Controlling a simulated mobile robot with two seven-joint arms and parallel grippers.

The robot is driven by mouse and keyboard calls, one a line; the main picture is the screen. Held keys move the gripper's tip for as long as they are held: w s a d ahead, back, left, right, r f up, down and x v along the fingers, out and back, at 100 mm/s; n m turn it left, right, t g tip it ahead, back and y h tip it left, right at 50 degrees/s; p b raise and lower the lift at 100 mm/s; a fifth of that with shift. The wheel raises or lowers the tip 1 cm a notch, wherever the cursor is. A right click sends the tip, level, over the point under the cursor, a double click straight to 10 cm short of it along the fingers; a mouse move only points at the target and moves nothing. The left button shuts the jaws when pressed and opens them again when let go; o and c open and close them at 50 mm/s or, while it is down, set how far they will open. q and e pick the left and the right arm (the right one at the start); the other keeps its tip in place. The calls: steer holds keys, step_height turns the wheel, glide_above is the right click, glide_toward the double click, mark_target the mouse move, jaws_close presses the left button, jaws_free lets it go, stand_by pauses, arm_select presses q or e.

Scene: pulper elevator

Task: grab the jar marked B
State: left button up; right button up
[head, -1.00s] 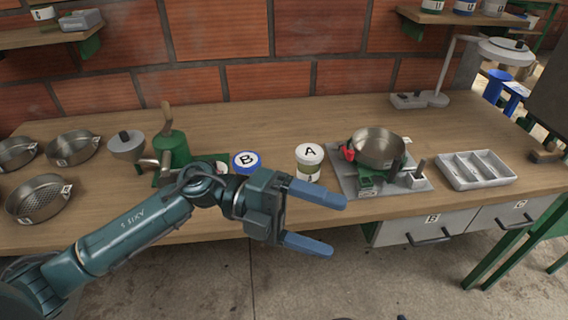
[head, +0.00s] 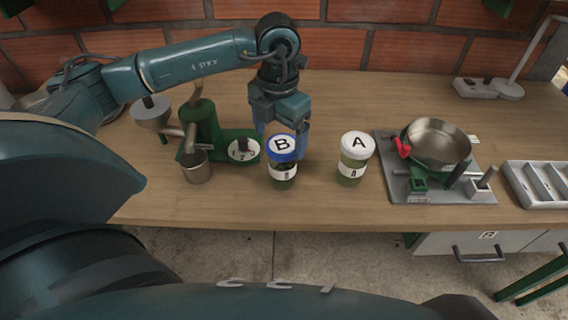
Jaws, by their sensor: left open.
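Jar B (head: 283,171) stands upright on the wooden bench, with a blue-rimmed lid marked B and a pale label on its greenish body. Jar A (head: 355,166), with a white lid marked A, stands upright to its right. My left gripper (head: 281,138) points down at jar B from behind and above. It is open, with one blue finger showing on each side of the lid. The jar hides the lower finger parts, and I cannot tell whether they touch it. My right gripper is out of view.
A green grinder (head: 203,130) with a metal cup (head: 196,167) and a dial stands close on the left. A scale-like grey plate (head: 470,190) bearing a metal pan (head: 437,142) is to the right of jar A. The bench front (head: 310,212) is clear.

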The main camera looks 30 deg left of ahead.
mark_target(283, 158)
arm_select(q)
steer(key=shift+w+d+f+p, duration=0.15)
steer(key=shift+f+p, duration=0.05)
steer(key=shift+f, duration=1.55)
steer(key=shift+w+d+f+p, duration=0.1)
steer(key=shift+f+p, duration=0.05)
steer(key=shift+f, duration=1.6)
steer(key=shift+c, duration=0.5)
steer(key=c, duration=1.1)
steer(key=shift+c, duration=0.2)
